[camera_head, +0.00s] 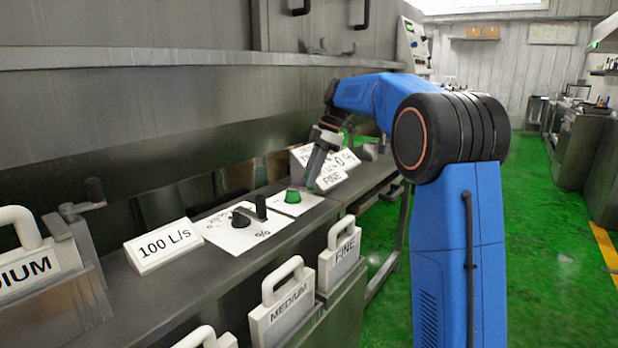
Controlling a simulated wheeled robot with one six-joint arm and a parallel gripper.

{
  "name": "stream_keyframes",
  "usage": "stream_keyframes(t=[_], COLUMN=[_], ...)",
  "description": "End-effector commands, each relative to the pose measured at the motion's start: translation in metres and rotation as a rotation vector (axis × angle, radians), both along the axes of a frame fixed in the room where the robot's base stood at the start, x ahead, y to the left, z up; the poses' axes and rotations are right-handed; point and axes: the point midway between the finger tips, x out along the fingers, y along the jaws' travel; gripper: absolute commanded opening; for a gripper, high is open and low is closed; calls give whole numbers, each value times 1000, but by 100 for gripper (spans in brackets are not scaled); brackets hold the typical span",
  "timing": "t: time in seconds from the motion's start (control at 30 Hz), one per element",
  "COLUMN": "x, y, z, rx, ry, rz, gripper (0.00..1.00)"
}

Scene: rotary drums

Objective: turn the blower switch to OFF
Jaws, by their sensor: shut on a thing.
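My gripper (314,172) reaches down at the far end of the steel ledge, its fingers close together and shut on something. What is between the fingertips is too small and hidden to make out. The fingertips are at the far right edge of a small white plate (312,202) that bears a green knob (292,196). The green knob is just left of the fingers, with a gap between. No blower label can be read, so I cannot tell for sure which control is the blower switch; it may be hidden at the fingertips.
A white plate with a black dial (240,217) and an upright black handle (261,207) is nearer on the ledge, beside a "100 L/s" sign (163,245). White signs (333,178) stand behind my gripper. White-handled MEDIUM (290,303) and FINE (344,256) blocks line the front. Green floor at right is clear.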

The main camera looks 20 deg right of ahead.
Motion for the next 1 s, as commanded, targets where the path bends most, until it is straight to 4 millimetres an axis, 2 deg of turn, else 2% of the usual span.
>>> stream_keyframes(t=[0.2, 0.5, 1.0], x=[11, 20, 24], y=[-5, -8, -9], z=[0, 0, 1], rx=[-1, -2, -1], ry=[0, -1, -2], rz=[180, 354, 429], gripper=[0, 0, 0])
